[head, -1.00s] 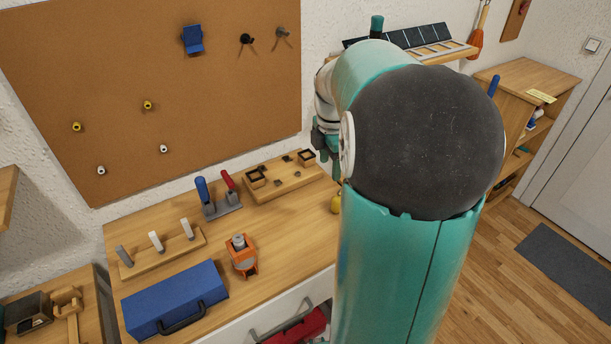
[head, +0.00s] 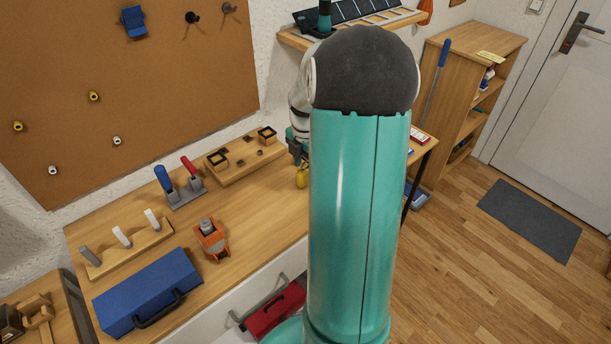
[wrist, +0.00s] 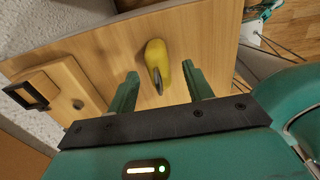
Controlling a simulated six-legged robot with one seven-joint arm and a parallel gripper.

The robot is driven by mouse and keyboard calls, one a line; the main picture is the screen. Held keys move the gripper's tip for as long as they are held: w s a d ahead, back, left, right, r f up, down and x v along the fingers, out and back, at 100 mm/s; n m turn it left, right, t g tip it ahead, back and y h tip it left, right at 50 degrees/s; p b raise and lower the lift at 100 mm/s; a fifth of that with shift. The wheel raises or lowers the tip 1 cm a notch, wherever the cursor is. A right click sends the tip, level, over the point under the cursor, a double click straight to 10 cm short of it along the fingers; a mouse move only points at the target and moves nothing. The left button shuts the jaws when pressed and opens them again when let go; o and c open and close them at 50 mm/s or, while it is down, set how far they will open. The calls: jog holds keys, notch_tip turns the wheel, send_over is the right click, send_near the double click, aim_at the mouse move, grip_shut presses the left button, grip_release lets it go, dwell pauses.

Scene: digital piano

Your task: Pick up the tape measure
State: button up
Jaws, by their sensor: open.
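The tape measure (wrist: 156,55) looks like a small rounded yellow thing with a dark grey strip on its near side. It sits on the wooden workbench. In the head view the tape measure (head: 302,178) is near the bench's right part, partly beside my arm. My gripper (wrist: 160,74) is open and empty in the wrist view, its two green fingers apart with the tape measure between and just beyond the tips. The gripper (head: 297,150) is just above the tape measure in the head view, largely hidden by my arm.
A wooden block with square holders (head: 243,150) stands left of the gripper. An orange tool (head: 211,240), a blue toolbox (head: 148,292) and upright-handled tools (head: 180,185) stand further left. A shelf (head: 350,28) hangs above. An open drawer (head: 270,305) juts out in front.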

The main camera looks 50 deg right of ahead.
aim_at(305, 168)
notch_tip(305, 168, down, 4)
jog(key=shift+r, duration=0.1)
jog(key=shift+w, duration=0.1)
grip_shut()
jog(key=shift+r, duration=0.1)
